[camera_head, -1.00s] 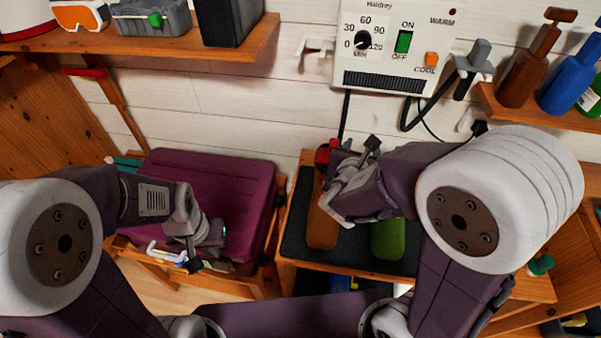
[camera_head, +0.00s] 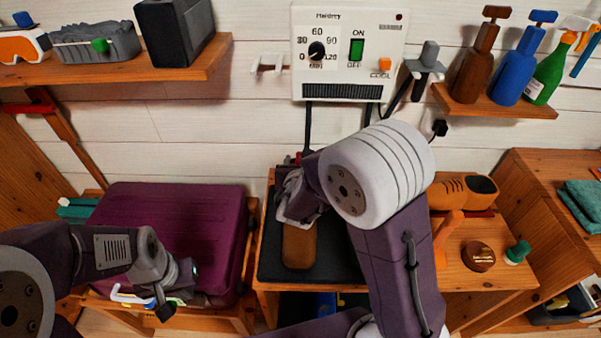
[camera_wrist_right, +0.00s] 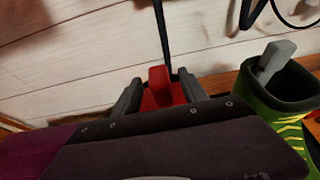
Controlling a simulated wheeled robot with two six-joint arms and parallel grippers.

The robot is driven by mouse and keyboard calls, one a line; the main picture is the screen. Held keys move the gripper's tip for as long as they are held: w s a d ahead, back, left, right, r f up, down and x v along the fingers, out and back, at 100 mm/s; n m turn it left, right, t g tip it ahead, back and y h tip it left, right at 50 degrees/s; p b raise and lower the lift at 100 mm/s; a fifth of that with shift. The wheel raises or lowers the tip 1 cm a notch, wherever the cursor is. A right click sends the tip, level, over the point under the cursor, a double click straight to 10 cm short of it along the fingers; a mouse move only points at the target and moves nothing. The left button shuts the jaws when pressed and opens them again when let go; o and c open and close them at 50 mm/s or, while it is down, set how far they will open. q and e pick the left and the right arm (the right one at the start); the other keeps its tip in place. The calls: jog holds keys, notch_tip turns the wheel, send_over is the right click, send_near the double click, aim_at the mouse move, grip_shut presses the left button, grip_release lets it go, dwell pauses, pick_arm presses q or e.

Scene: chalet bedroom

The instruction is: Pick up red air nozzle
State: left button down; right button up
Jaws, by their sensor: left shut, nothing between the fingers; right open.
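The red nozzle (camera_wrist_right: 159,86) stands upright between the two grey fingers of my right gripper (camera_wrist_right: 160,92) in the right wrist view. The fingers are open on either side of it, and its lower part is hidden by my gripper body. In the head view only a bit of red (camera_head: 292,159) shows behind my right gripper (camera_head: 292,185), at the back of the dark mat (camera_head: 340,262). Whether the fingers touch the nozzle is unclear. My left gripper (camera_head: 167,300) is shut and empty, low in front of the purple case.
A brown rounded item (camera_head: 299,246) lies on the mat in front of my right gripper. A green boot-like item (camera_wrist_right: 278,125) stands close on the right. The purple case (camera_head: 185,225) is to the left, an orange dryer-like tool (camera_head: 450,190) to the right. The white wall unit (camera_head: 345,50) hangs above.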

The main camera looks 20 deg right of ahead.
jog(key=shift+w+d+f, duration=0.2)
jog(key=shift+w+f, duration=0.05)
jog(key=shift+w, duration=0.2)
jog(key=shift+s+r, duration=0.1)
jog(key=shift+s, duration=0.05)
jog(key=shift+c, duration=1.2)
grip_shut()
